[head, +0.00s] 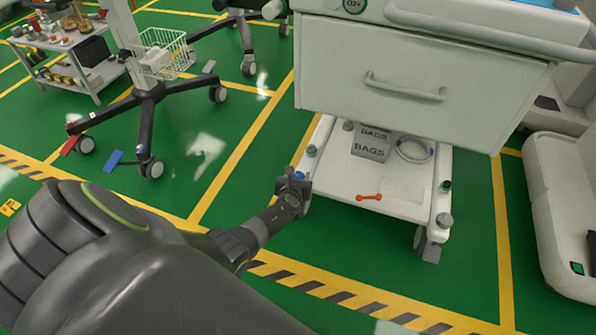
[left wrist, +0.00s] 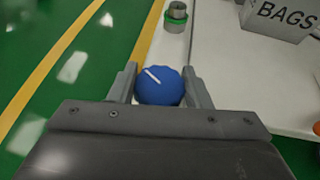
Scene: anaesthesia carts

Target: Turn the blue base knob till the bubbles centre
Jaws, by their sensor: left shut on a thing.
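The blue base knob (left wrist: 160,87) has a white pointer line slanting to the upper left. It sits at the left corner of the cart's white base shelf (head: 340,185). My left gripper (left wrist: 160,72) has a finger on each side of the knob and is shut on it. In the head view my left gripper (head: 293,186) covers most of the knob, and only a bit of blue (head: 299,174) shows above it. I cannot make out any bubbles in either view. My right gripper is not in view.
A grey knob with a green ring (left wrist: 176,17) stands close beyond the blue one. The shelf holds a BAGS box (head: 370,146), a coiled hose (head: 414,150) and an orange-red tool (head: 369,197). The cart's drawer (head: 420,75) overhangs the shelf.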

